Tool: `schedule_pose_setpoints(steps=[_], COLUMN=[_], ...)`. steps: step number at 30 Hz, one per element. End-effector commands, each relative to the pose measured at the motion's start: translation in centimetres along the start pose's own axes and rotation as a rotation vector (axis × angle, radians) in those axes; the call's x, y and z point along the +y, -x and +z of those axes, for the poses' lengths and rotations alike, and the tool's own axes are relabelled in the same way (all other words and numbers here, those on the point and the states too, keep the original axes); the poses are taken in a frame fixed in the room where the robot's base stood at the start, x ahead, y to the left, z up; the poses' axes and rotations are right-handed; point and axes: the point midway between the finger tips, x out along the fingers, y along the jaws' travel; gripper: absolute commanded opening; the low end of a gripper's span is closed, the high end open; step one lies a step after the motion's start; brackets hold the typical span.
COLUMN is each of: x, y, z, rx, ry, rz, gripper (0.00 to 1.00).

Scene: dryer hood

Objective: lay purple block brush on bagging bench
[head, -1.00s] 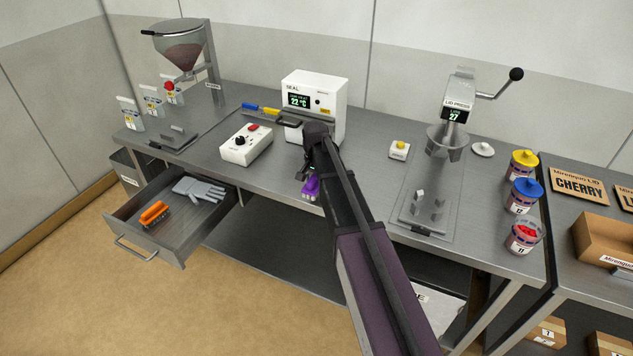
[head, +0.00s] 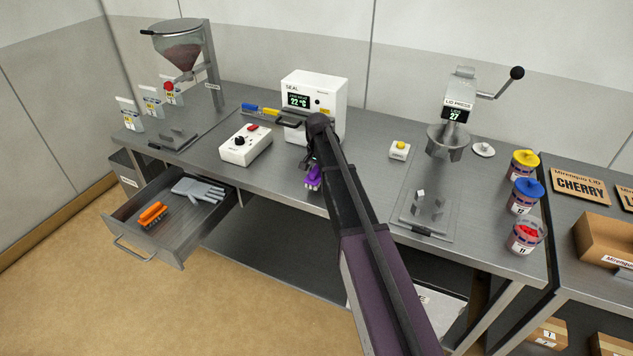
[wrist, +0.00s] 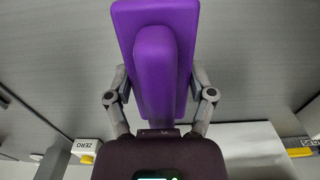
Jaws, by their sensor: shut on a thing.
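The purple block brush (head: 313,179) is in my gripper (head: 312,162), just over the front part of the steel bagging bench (head: 275,185). My arm hides part of the gripper in the head view. In the wrist view the purple brush (wrist: 156,65) fills the upper middle, with the gripper fingers (wrist: 160,95) shut on its two sides. The grey bench top (wrist: 260,60) lies behind it. I cannot tell whether the brush touches the bench.
A white control box (head: 245,145) and the sealer (head: 315,100) stand left of and behind the brush. The lid press (head: 447,140) and a yellow-button box (head: 399,150) are to the right.

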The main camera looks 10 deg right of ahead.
Motion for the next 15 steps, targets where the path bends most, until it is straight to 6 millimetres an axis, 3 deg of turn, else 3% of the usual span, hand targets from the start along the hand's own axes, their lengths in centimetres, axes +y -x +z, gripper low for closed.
schedule_pose_setpoints(steps=[6, 15], x=[0.0, 0.0], y=[-2.4, -3.2], z=[0.1, 0.1], rx=[0.0, 0.0], ry=[0.0, 0.0], rz=[0.0, 0.0], gripper=[0.2, 0.2])
